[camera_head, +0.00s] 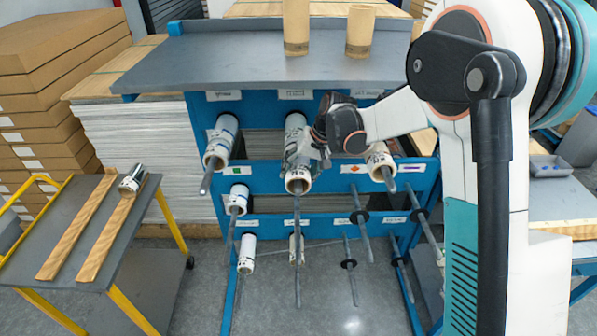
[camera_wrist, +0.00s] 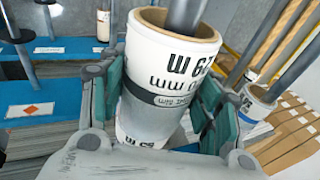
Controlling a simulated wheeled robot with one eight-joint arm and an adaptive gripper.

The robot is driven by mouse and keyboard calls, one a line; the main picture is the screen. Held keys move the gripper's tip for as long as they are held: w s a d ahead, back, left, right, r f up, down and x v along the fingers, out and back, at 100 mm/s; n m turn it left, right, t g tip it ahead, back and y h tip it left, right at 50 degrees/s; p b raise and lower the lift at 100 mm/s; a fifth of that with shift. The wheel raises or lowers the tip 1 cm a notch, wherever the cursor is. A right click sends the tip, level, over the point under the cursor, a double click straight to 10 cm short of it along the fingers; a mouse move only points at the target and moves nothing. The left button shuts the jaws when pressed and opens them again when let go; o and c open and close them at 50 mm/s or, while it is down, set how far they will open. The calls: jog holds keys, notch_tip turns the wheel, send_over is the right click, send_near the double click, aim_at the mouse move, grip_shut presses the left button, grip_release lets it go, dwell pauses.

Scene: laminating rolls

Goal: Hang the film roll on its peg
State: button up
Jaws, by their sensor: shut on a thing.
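The white film roll (camera_head: 295,125) with dark print and a cardboard core is around the top middle peg (camera_head: 297,235) of the blue rack. The peg's bare length sticks out of the roll's near end. My gripper (camera_head: 303,158) is shut on the roll from its right side. In the wrist view the pads of my gripper (camera_wrist: 163,95) press both sides of the roll (camera_wrist: 155,122), and the peg (camera_wrist: 187,15) runs through its core. The roll's far end is partly hidden by my gripper, so I cannot tell whether it touches the rack's face.
Other rolls hang on pegs at upper left (camera_head: 222,140) and upper right (camera_head: 380,165), close to my wrist. Smaller rolls and bare pegs (camera_head: 356,205) are below. Two cardboard cores stand on the grey rack top (camera_head: 230,45).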

jog(key=o, duration=1.2)
jog(key=shift+s, duration=0.15)
